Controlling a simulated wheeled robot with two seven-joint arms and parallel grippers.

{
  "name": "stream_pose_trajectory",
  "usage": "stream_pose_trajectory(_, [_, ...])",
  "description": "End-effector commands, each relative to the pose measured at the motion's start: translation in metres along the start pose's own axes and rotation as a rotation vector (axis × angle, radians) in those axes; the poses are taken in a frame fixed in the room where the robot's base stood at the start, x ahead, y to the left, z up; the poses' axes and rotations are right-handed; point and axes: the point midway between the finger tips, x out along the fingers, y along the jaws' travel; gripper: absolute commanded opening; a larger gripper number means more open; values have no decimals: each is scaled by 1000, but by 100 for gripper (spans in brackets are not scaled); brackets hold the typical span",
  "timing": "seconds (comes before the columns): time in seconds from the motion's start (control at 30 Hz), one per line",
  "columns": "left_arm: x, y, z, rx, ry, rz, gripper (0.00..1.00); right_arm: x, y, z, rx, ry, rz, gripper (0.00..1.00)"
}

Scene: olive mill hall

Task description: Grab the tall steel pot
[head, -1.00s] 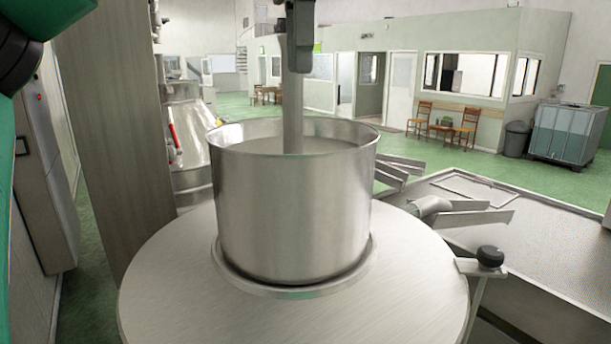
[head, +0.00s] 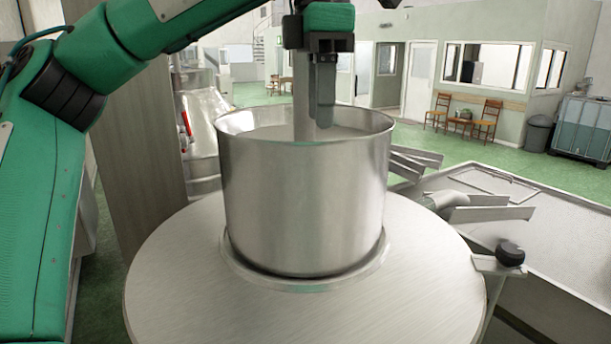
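The tall steel pot (head: 302,205) stands upright, open at the top, on a round steel surface. My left gripper (head: 321,110) hangs over its mouth, pointing down. One grey finger shows clearly, its tip at about the height of the rim. A paler upright grey bar shows just left of it and passes down behind the near rim; I cannot tell if this is the other finger or a separate part. The gripper's opening is not clear, and no grip on the pot's wall can be made out. My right gripper is not in view.
The round steel top (head: 185,270) is clear around the pot. A black knob (head: 510,254) on a bracket stands at its right edge. Metal chutes and a grey basin (head: 575,235) lie to the right. A tall panel (head: 140,150) stands behind left.

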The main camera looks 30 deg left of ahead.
Motion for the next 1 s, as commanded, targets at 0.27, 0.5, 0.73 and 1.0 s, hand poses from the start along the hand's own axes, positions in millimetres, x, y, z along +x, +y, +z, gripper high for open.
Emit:
stream_pose_trajectory(0.27, [27, 1, 0, 2, 2, -4, 35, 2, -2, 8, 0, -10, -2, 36])
stream_pose_trajectory(0.5, [50, 1, 0, 1, 1, -2, 35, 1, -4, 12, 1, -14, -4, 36])
stream_pose_trajectory(0.73, [55, 0, 0, 0, 0, 0, 35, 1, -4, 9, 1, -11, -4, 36])
stream_pose_trajectory(1.0, [55, 0, 0, 0, 0, 0, 11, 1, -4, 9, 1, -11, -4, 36])
